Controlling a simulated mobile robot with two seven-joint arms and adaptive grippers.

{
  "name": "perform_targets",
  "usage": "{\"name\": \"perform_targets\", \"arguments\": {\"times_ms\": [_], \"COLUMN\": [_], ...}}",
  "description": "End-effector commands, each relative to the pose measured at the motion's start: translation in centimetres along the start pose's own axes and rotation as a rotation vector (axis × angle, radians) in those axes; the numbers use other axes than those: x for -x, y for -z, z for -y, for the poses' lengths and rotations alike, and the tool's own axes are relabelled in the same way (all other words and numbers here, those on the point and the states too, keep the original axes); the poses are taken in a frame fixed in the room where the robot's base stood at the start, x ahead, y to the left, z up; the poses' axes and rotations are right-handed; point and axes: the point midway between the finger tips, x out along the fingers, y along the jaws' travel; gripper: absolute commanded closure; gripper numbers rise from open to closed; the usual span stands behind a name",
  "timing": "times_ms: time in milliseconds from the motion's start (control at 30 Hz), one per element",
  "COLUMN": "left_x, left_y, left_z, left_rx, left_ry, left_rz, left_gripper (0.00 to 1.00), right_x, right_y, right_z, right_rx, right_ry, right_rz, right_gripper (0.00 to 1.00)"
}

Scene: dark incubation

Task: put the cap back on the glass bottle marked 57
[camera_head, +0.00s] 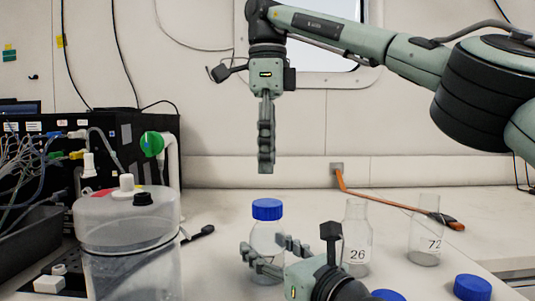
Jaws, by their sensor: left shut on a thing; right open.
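A clear glass bottle (264,233) stands on the bench in the middle with a blue cap (267,209) on its neck. I cannot read a number on it, so I cannot tell if it is the one marked 57. My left gripper (262,254) is shut on this bottle, with its fingers around the lower body. My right gripper (266,169) hangs fingers down above the cap, clear of it. It is open and empty, seen edge-on.
Open bottles marked 26 (357,252) and 72 (425,243) stand to the right. Blue caps lie at the front right (472,288) and beside my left arm (388,295). A large clear vessel (128,240) stands left. An orange-handled tool (390,200) lies behind.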

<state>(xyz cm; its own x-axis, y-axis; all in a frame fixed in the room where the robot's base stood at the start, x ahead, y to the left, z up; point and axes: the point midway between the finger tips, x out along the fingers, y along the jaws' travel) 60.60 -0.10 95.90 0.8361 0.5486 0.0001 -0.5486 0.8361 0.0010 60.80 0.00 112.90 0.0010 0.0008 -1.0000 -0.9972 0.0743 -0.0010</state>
Motion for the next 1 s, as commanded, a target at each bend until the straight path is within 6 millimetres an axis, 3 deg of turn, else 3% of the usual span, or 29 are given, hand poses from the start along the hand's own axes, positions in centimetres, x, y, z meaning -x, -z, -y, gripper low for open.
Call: {"name": "perform_targets", "arguments": {"times_ms": [533, 1000], "left_x": [0.0, 0.0], "left_y": [0.1, 0.0], "left_z": [0.0, 0.0], "left_rx": [-0.001, -0.001], "left_ry": [0.0, 0.0], "left_rz": [-0.001, -0.001], "left_gripper": [1.0, 1.0], "right_x": [-0.4, -6.7], "right_y": [0.0, 0.0], "right_z": [0.0, 0.0], "right_rx": [0.076, 0.075], "right_ry": [-0.003, -0.002], "right_rz": [-0.001, -0.001], "right_gripper": [0.38, 0.38]}}
